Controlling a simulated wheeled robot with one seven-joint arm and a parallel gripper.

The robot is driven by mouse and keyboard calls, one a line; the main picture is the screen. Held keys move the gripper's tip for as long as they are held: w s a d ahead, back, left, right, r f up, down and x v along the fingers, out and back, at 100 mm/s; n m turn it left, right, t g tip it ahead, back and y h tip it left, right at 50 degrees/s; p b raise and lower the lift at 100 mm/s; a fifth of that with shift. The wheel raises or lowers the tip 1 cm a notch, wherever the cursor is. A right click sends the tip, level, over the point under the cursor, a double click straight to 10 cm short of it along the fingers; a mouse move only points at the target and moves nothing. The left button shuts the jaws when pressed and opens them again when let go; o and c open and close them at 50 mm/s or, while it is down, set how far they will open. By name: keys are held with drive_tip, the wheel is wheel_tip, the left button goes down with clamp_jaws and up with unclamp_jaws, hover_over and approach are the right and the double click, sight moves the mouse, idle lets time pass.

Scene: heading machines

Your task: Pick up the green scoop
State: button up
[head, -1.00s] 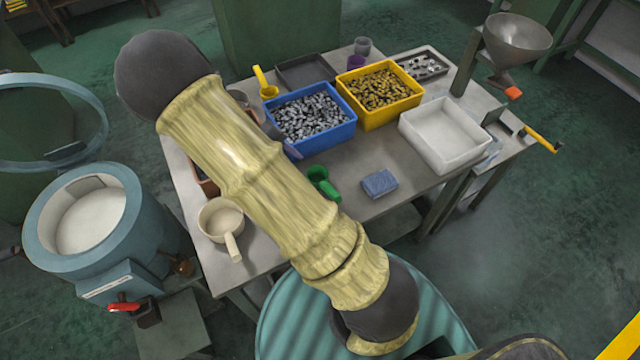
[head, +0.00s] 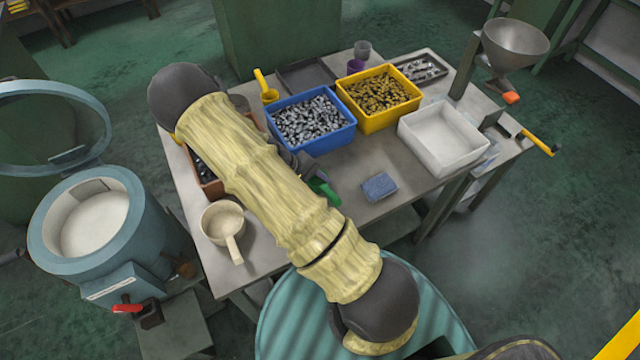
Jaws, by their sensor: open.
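The green scoop (head: 325,191) lies on the grey table just right of my arm, and part of it is hidden behind the arm. My gripper (head: 304,168) shows as a dark grey shape past the arm's right edge, close above the scoop's far end. Its fingers are mostly hidden, and I cannot tell whether they touch the scoop. The gripper is open and nothing shows held in it.
A blue bin (head: 354,132) of grey metal parts stands behind the gripper, beside a yellow bin (head: 417,105). A blue block (head: 379,186) lies right of the scoop. A cream scoop (head: 222,222) is left of my arm; a white tray (head: 443,140) is right.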

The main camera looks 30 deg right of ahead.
sight(326, 192)
idle(0.3)
drive_tip(key=shift+p+x, duration=0.85)
drive_tip(key=shift+x, duration=1.8)
drive_tip(key=shift+s, duration=0.1)
drive_tip(key=shift+r, duration=0.1)
drive_tip(key=shift+c, duration=0.5)
clamp_jaws()
